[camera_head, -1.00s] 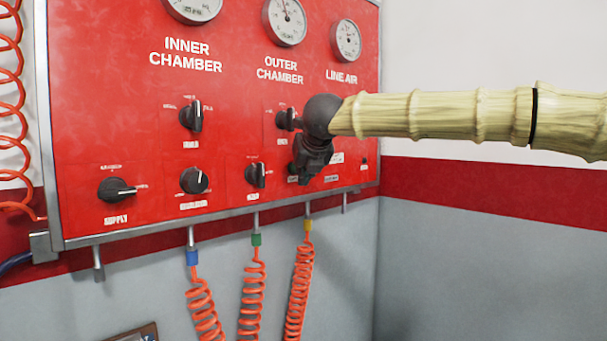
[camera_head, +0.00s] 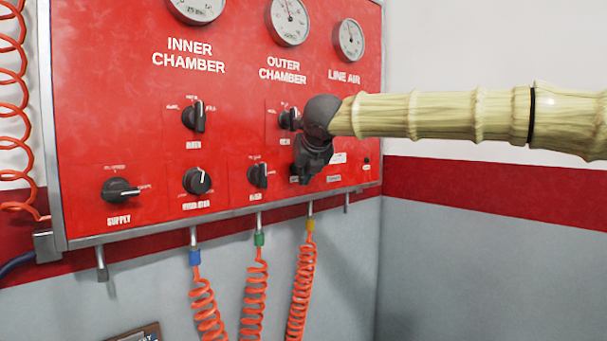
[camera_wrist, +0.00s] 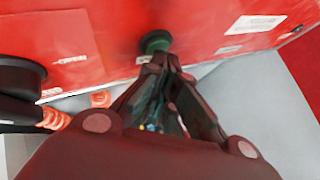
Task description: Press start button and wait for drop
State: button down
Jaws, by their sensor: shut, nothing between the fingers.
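The red control panel (camera_head: 110,100) fills the left and middle of the head view. My gripper (camera_head: 302,172) is in front of its lower right part, under the outer chamber label. In the wrist view, a round green button (camera_wrist: 155,41) stands out from the panel. The fingertips of my gripper (camera_wrist: 163,62) are together, with nothing between them, right at the button's lower edge in the picture. I cannot tell whether they touch or press it. In the head view the button is hidden behind my gripper.
Three gauges, such as the line air gauge (camera_head: 349,40), sit above. Orange coiled hoses (camera_head: 302,290) hang below. Free room lies right of the panel, before the wall (camera_head: 480,250).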

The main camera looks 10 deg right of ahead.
jog(key=shift+s+d, duration=0.2)
jog(key=shift+s, duration=0.05)
jog(key=s+d, duration=0.1)
jog(key=s+d+b, duration=0.1)
jog(key=s, duration=0.1)
jog(key=s+d, duration=0.1)
jog(key=s, duration=0.1)
jog(key=shift+d+b, duration=0.15)
jog(key=shift+b, duration=0.2)
dwell(0.4)
dwell(0.4)
